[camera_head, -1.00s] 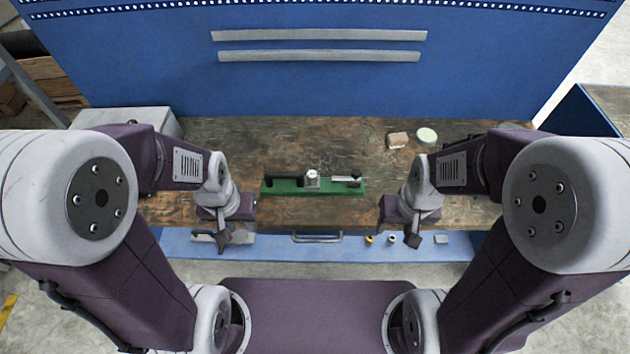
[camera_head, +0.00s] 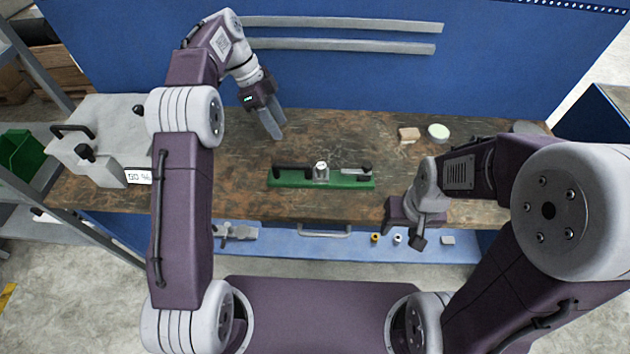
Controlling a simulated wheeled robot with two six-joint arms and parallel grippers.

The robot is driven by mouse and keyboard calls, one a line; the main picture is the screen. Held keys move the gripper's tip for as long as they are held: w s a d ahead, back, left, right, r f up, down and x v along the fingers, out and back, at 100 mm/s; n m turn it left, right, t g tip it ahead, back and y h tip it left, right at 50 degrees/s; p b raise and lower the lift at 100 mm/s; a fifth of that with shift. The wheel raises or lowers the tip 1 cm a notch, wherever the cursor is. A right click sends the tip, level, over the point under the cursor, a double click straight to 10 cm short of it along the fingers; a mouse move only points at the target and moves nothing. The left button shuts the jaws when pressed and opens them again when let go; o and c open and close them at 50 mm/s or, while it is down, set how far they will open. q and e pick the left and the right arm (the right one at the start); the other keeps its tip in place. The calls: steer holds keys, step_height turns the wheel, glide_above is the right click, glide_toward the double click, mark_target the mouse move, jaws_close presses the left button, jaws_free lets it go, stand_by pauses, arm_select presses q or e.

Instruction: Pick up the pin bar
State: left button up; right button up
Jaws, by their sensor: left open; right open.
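A green base (camera_head: 320,182) lies on the wooden workbench. A dark bar (camera_head: 292,171) lies along its left part, a silver fitting (camera_head: 321,171) stands near its middle, and a thin grey bar with a dark end (camera_head: 355,171) lies along its right part. I cannot tell which of these is the pin bar. My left gripper (camera_head: 272,131) is open and empty, pointing down over the bench, behind and left of the base. My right gripper (camera_head: 420,240) is open at the bench's front edge, right of the base and apart from it.
A grey instrument with a display (camera_head: 138,176) stands at the bench's left end. A tan block (camera_head: 409,134) and a pale green round dish (camera_head: 438,131) sit at the back right. A blue panel (camera_head: 350,75) rises behind. The bench around the base is mostly clear.

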arm_select(q)
glide_above(287, 163)
steer(key=w+a, duration=0.2)
step_height(287, 163, down, 5)
steer(key=shift+n+g, duration=0.4)
steer(key=shift+g, duration=0.1)
steer(key=f, duration=0.2)
steer(key=s+f, duration=0.1)
steer(key=f, duration=0.4)
steer(key=shift+s+d+f+b, duration=0.2)
steer(key=shift+f+b, duration=0.1)
steer(key=shift+b, duration=0.1)
steer(key=shift+w+d+f, duration=0.1)
steer(key=shift+d+f, duration=0.05)
steer(key=shift+f, duration=0.25)
steer(key=p+x, duration=0.1)
steer(key=x, duration=0.3)
steer(key=shift+d+f, duration=0.25)
steer(key=shift+f, duration=0.15)
jaws_close()
steer(key=shift+r, duration=0.1)
